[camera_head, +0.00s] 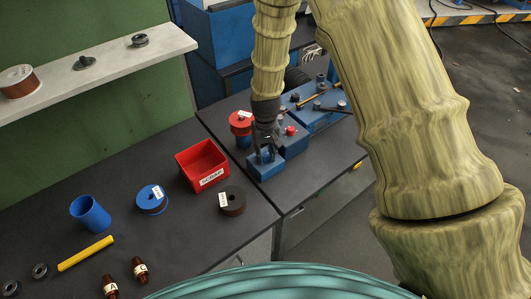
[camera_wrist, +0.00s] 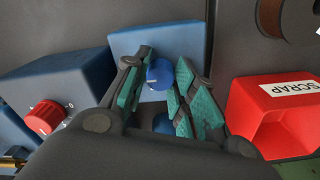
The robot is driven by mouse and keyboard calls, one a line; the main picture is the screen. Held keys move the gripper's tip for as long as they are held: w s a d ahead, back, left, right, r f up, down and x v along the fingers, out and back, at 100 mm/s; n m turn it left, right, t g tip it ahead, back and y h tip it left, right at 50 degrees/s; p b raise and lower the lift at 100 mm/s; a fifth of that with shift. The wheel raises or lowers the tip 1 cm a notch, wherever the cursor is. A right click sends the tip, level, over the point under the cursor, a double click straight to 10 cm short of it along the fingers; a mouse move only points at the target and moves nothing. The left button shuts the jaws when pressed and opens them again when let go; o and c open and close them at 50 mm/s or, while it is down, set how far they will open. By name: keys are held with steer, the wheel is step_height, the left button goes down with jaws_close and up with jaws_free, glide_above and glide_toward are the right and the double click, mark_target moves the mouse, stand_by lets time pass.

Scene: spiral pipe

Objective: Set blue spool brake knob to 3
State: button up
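The blue knob (camera_wrist: 158,75) sits on the face of a small blue box (camera_wrist: 190,40) in the wrist view, with a pale mark on it. My gripper (camera_wrist: 165,62) has its teal-padded fingers apart, one on each side of the knob. The left finger is very close to it and a narrow gap shows at the right; contact cannot be told. A second round blue part (camera_wrist: 165,122) shows lower between the fingers. In the head view my gripper (camera_head: 266,146) is over the small blue box (camera_head: 265,168) and hides the knob. The knob's scale is not readable.
A blue box with a red knob (camera_wrist: 46,117) stands beside it. A red scrap bin (camera_head: 203,165) and a red-topped spool (camera_head: 241,124) are close by. A blue spool (camera_head: 151,199), a dark spool (camera_head: 232,201) and a blue cup (camera_head: 90,214) stand on the bench.

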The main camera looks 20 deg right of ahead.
mark_target(266, 154)
steer(key=o, duration=0.4)
step_height(266, 154, up, 12)
stand_by(0.7)
stand_by(0.4)
